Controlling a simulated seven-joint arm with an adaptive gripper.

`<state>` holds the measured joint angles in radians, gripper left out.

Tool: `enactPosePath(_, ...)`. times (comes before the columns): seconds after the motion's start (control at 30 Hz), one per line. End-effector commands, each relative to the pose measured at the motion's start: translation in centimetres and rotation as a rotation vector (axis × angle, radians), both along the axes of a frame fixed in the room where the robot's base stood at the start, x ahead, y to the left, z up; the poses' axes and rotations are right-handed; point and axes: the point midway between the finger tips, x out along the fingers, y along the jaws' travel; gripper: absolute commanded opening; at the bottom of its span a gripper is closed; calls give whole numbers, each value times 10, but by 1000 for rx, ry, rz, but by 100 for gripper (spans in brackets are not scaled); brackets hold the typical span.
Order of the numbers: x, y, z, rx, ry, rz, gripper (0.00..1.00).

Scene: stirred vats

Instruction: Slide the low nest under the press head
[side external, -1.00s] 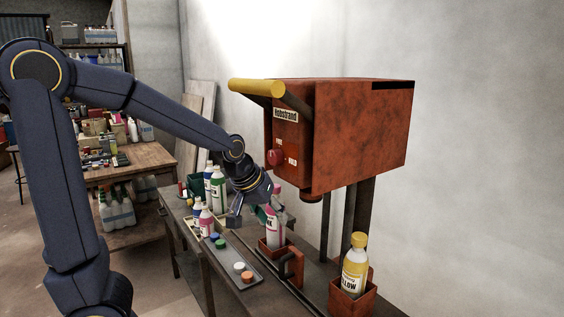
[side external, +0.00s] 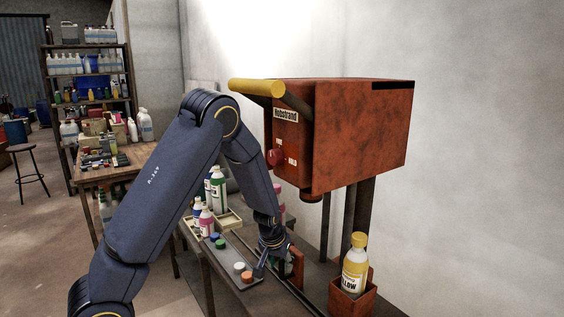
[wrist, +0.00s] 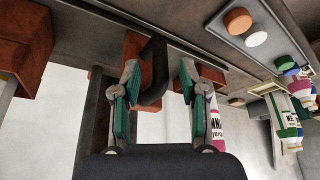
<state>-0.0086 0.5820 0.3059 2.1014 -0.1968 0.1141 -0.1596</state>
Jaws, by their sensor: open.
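The press (side external: 350,135) is a rusty orange-red box with a yellow lever; its dark head (side external: 311,196) shows underneath. My gripper (side external: 282,262) is low on the bench beside the orange upright handle piece (side external: 298,264). In the wrist view my gripper (wrist: 158,70) is open, its teal pads on either side of a dark curved handle (wrist: 154,75) and orange metal (wrist: 133,45). Behind the right finger is an orange nest (wrist: 210,74) with a white and pink bottle (wrist: 216,125). A second orange nest (side external: 350,299) holds a yellow bottle (side external: 355,264). I cannot tell whether the pads touch the handle.
A grey tray (side external: 226,252) with coloured caps lies left of my gripper. Beyond it stand several bottles (side external: 217,188) and a wooden box (side external: 230,219). Dark rails (side external: 300,298) run along the bench. Press posts (side external: 362,207) stand close on the right.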

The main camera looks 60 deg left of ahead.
Motion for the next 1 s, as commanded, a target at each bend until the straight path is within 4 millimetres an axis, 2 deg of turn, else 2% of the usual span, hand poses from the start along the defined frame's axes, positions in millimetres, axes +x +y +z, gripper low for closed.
enactPosePath(0.03, 2, 2, -10, -2, 5, 2, 43)
enactPosePath(0.2, 10, 7, -30, -1, 2, 0, 43)
enactPosePath(0.33, 12, 9, -36, -1, 0, 0, 43)
enactPosePath(0.6, 13, 9, -37, -1, -1, 0, 43)
enactPosePath(1.0, 12, 9, -37, -1, -1, 0, 3)
